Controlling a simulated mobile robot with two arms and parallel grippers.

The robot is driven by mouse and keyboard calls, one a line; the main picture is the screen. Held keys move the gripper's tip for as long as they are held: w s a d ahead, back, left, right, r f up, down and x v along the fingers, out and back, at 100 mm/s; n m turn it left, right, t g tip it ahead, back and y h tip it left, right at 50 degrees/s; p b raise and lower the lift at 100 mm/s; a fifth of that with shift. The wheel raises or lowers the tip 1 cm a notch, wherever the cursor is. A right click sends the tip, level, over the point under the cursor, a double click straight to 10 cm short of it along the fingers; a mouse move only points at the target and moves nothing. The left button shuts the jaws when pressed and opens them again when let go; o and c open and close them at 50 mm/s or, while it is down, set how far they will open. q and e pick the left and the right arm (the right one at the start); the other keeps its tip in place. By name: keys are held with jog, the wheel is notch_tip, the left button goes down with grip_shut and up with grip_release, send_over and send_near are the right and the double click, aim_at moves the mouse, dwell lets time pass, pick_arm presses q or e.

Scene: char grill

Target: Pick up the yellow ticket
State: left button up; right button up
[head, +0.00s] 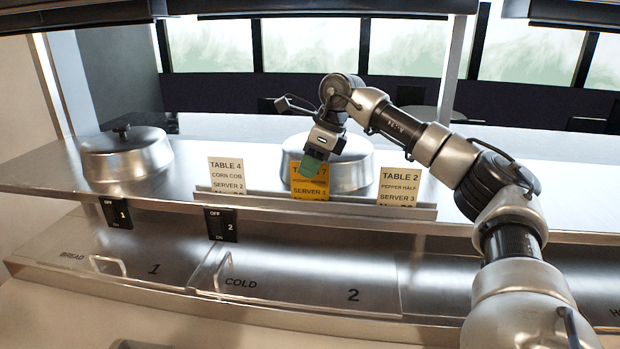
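The yellow ticket (309,188) stands in the metal ticket rail (340,205) on the shelf, between two cream tickets. My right gripper (318,162) points down at its top edge, and its greenish fingers cover part of the "TABLE 7" line. I cannot tell whether the fingers touch the ticket, or whether they are open or shut. The cream "TABLE 4" ticket (227,175) stands to the left and the cream "TABLE 2" ticket (399,187) to the right. My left gripper is not in view.
A metal dome lid (350,170) sits right behind the yellow ticket, and another dome (126,155) at the far left. Switches (221,225) are on the shelf front above lidded bins (300,275). An overhead hood edge (320,7) crosses the top.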

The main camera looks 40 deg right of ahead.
jog(key=shift+x, duration=1.1)
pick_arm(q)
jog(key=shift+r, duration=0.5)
pick_arm(e)
grip_shut()
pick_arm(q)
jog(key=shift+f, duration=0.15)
pick_arm(e)
jog(key=shift+r, duration=0.2)
pick_arm(q)
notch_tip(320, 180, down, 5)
jog(key=b, duration=0.5)
pick_arm(e)
jog(key=s+d+r, duration=0.7)
jog(key=d+r, duration=0.2)
jog(key=r, duration=0.1)
jog(key=shift+d+r, duration=0.15)
jog(key=shift+r, duration=0.25)
